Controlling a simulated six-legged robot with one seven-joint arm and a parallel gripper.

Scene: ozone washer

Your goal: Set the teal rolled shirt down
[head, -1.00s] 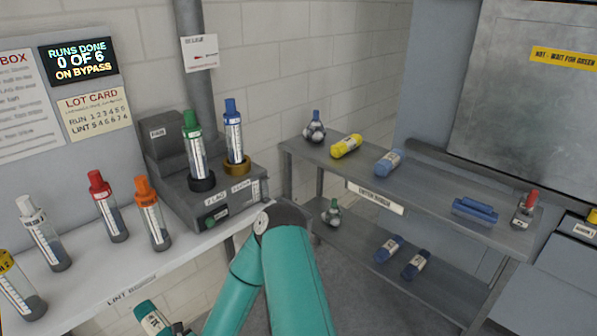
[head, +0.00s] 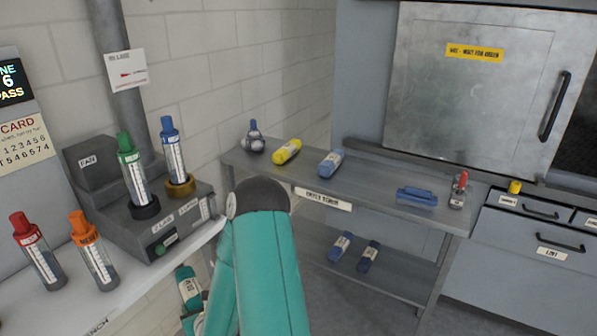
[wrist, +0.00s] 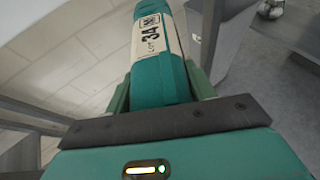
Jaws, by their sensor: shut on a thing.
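The teal rolled shirt (wrist: 158,60) has a cream band marked LOT 34. In the wrist view it lies between the two fingers of my gripper (wrist: 162,90), which is shut on it. In the head view a teal roll with a pale label (head: 187,284), beside my forearm and below the white bench edge, appears to be the same shirt. The gripper's fingers are not clearly visible there.
The white bench (head: 150,270) at left carries capped bottles.

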